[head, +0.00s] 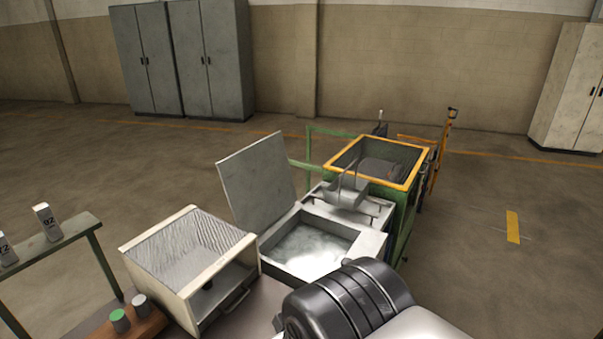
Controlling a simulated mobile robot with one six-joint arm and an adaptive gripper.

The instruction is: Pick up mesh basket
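A small grey basket-like container (347,190) with a tall upright handle sits on a pale tray or ledge between the open tank and the green-framed bin. It is probably the mesh basket, but its weave is too small to make out. It looks upright. My gripper is not in view. Only a black ribbed and white part, probably of my own arm, shows at the bottom, apart from the basket in the picture and in front of the tank's near corner.
An open square tank (375,250) has its lid (257,182) raised. A cream box (186,293) with a ridged top stands left of it. A green bin with a yellow rim (410,172) stands behind. Small cylinders (120,320) and numbered blocks (47,222) are at left.

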